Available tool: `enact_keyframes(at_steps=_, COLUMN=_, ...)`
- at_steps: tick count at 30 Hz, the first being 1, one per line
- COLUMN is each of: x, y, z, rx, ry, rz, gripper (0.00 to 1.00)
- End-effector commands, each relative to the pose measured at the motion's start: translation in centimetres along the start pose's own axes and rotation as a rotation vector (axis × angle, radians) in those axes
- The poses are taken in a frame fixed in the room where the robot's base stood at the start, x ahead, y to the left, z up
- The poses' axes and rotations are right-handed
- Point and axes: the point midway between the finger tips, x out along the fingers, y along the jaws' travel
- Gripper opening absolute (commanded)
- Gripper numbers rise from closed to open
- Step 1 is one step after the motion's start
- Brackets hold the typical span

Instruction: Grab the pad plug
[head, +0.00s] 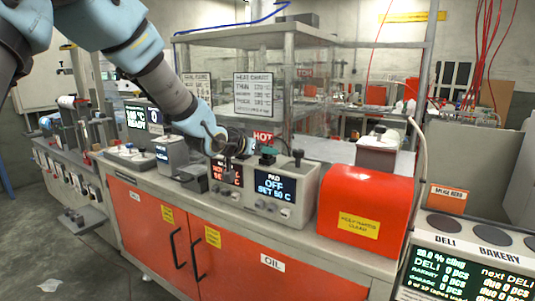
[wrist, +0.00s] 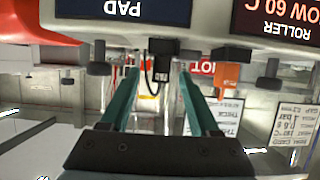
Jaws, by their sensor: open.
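A black plug (wrist: 162,60) with a thin dark cable loop stands on the edge of the unit labelled PAD (wrist: 122,10) in the wrist view, which is upside down. My gripper (wrist: 158,74) is open, with one teal finger on each side of the plug in the picture. I cannot tell whether the fingertips reach level with it or touch it. In the head view my gripper (head: 266,151) is just above the left part of the PAD unit (head: 275,192), whose screen reads OFF, SET 50 C. There the plug is mostly hidden by my gripper.
A black post (head: 298,158) stands on the right of the PAD unit. The ROLLER unit (wrist: 278,20) is beside it, with a red HOT sign (head: 263,137) behind. A red cover (head: 365,210) is close on the right. A glass-walled frame (head: 289,80) stands behind the bench.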

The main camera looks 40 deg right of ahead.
Motion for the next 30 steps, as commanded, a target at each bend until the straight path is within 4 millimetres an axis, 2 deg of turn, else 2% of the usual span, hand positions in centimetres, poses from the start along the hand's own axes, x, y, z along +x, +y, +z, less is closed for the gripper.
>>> enact_keyframes(at_steps=6, x=2.7, y=0.0, z=-0.1, rx=0.0, ry=0.0, rz=0.001, gripper=0.62)
enact_keyframes(at_steps=16, x=3.2, y=-0.1, z=0.1, rx=0.0, ry=0.0, rz=-0.001, gripper=0.61)
enact_keyframes(at_steps=30, x=3.2, y=-0.1, z=0.1, rx=0.0, ry=0.0, rz=0.0, gripper=0.09)
